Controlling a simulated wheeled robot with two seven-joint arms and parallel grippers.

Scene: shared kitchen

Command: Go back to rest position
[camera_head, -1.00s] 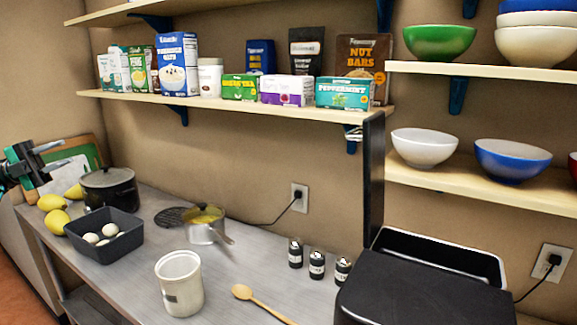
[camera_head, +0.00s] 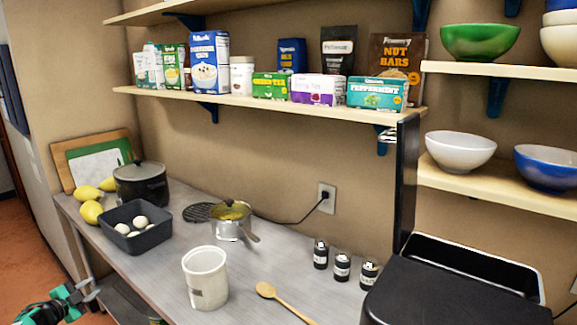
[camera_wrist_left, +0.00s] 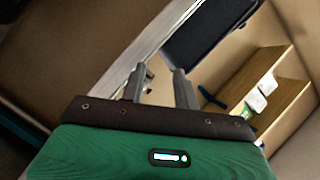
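My left gripper (camera_head: 92,291) is low at the bottom left of the head view, beside the left end of the counter and over the floor side. In the left wrist view its two grey fingers (camera_wrist_left: 158,84) stand apart with nothing held between them. My right gripper does not show in the head view.
The grey counter (camera_head: 140,262) holds a dark pot (camera_head: 140,187), yellow fruit, a black bin (camera_head: 150,238) with eggs, a saucepan (camera_head: 228,229), a white crock (camera_head: 207,285), a wooden spoon (camera_head: 285,303) and small jars. Loaded shelves hang above. Open floor (camera_head: 35,250) lies at left.

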